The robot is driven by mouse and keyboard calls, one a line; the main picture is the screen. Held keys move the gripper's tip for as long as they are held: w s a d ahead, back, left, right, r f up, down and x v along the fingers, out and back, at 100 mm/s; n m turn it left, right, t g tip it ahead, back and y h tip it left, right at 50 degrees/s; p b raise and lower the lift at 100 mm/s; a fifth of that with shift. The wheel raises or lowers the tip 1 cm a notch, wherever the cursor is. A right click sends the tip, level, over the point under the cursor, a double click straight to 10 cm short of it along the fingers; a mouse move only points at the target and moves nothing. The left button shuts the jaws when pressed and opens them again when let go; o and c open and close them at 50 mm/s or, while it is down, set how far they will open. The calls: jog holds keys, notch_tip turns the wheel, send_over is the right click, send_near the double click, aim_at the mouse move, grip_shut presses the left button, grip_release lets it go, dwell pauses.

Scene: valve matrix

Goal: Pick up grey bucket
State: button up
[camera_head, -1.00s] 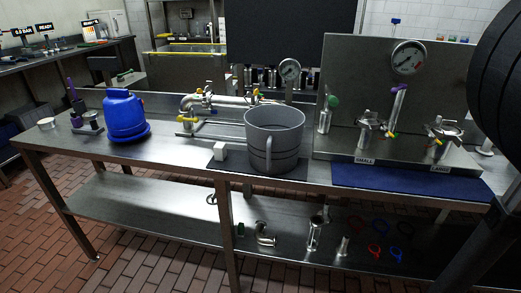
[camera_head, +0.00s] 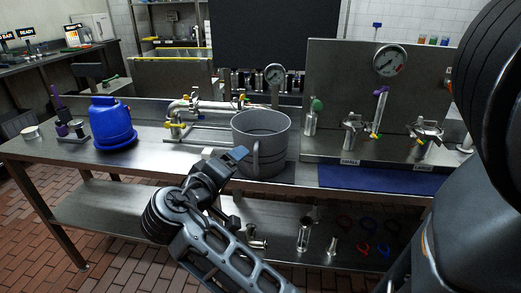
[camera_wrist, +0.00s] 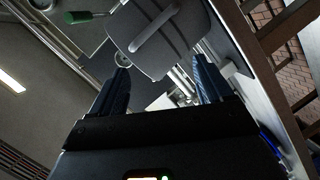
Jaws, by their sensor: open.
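The grey bucket (camera_head: 268,143) stands upright on the steel table, on a dark mat, with its side handle facing me. In the wrist view the bucket (camera_wrist: 185,50) fills the upper middle, and its handle (camera_wrist: 155,27) runs slantwise ahead of the fingers. My gripper (camera_head: 234,156) is in front of the bucket's left side, near the handle. In the wrist view its two dark blue fingers (camera_wrist: 161,80) are spread with nothing between them. I cannot tell from the head view whether a finger touches the bucket.
A blue jug (camera_head: 111,122) stands further left. Pipework with yellow valves (camera_head: 185,112) lies behind. A gauge panel (camera_head: 340,85) stands at the right, with a blue mat (camera_head: 375,177) in front. Loose parts lie on the lower shelf.

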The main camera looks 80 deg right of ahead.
aim_at(250, 148)
jog(key=s+d, duration=0.1)
jog(key=d, duration=0.1)
jog(key=d+m+g+p, duration=0.1)
jog(key=d, duration=0.2)
jog(key=s+d+m+g, duration=0.1)
jog(key=d, duration=0.2)
jog(key=shift+s+r, duration=0.3)
